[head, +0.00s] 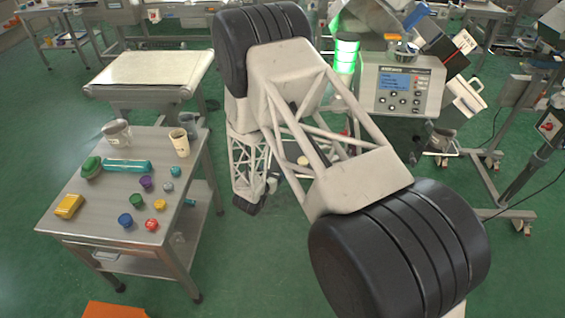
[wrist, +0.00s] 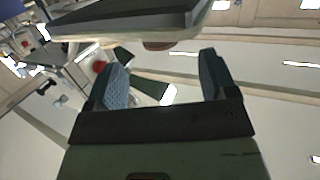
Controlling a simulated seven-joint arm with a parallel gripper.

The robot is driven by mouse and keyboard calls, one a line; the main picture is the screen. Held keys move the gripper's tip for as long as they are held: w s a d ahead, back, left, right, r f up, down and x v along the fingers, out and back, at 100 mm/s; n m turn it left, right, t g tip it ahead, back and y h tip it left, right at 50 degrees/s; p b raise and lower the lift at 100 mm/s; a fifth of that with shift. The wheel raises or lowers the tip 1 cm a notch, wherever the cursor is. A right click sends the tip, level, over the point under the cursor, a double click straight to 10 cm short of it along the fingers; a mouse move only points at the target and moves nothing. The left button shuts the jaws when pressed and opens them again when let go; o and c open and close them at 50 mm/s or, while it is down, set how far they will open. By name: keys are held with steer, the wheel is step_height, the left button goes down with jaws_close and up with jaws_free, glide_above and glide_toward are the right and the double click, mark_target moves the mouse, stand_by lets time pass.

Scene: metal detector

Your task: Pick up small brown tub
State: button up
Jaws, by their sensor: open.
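My gripper (wrist: 163,82) is open in the wrist view, with nothing held between its two blue-grey fingers. A small brown rounded patch (wrist: 158,45) shows beyond the fingers, under the edge of a dark grey panel. Most of it is hidden, and I cannot tell whether it is the brown tub. In the head view a small orange-brown item (head: 394,37) sits on top of the detector's control box; it is too small to identify surely. My arm spans the middle of the head view, and I cannot make out the fingers there.
A steel table (head: 85,222) at left holds a cream cup (head: 181,145), a glass jar (head: 117,133), a teal cylinder (head: 127,166) and several small coloured items. A white-topped conveyor (head: 150,70) stands behind it. The detector's control box (head: 402,85) stands right of my arm, beside a lit green lamp (head: 346,53).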

steer(key=shift+x, duration=1.3)
steer(key=shift+x, duration=2.6)
steer(key=shift+r, duration=0.15)
steer(key=c, duration=1)
